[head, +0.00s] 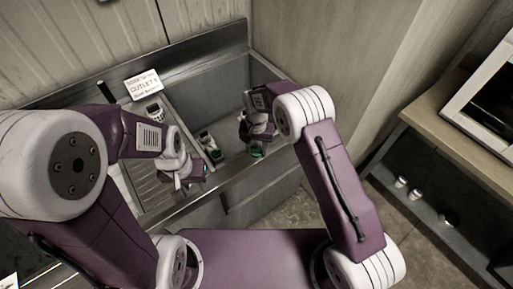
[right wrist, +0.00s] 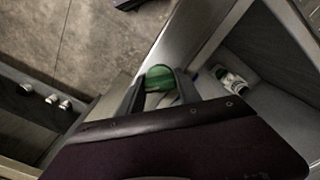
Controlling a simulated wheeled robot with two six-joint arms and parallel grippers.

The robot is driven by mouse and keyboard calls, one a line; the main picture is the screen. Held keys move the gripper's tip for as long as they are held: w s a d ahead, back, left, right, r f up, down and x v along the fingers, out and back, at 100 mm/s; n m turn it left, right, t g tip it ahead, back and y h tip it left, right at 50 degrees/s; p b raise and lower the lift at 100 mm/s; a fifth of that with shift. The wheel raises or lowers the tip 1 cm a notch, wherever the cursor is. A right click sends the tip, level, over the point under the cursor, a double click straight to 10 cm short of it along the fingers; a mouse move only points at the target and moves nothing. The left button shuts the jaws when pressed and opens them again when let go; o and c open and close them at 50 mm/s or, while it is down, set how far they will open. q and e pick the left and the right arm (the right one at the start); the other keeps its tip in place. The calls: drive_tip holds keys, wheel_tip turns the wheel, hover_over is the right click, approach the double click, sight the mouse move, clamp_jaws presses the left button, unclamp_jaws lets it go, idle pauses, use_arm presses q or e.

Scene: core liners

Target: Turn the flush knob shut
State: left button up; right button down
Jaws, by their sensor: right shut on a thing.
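The green flush knob (right wrist: 160,78) sits between the two fingers of my right gripper (right wrist: 160,95) in the right wrist view. In the head view a small part of the knob (head: 257,153) shows just below my right gripper (head: 257,140), at the front rim of the sink. The right gripper is shut on the knob, and its fingers hide the knob's sides. My left gripper (head: 187,182) hangs over the ribbed drainboard at the left, away from the knob; its finger gap is not clear.
The metal sink (head: 215,85) holds a small white and green item (head: 210,148), which also shows in the right wrist view (right wrist: 229,77). A sign (head: 143,85) and a white cup-like item (head: 155,112) stand at the back left.

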sight(256, 148)
drive_tip(key=m, duration=0.4)
drive_tip(key=shift+w+r+m, duration=0.15)
drive_tip(key=shift+m, duration=2.35)
drive_tip(key=c, duration=0.8)
unclamp_jaws()
drive_tip(key=shift+c, duration=0.2)
wheel_tip(256, 148, up, 9)
drive_tip(key=shift+b, duration=0.55)
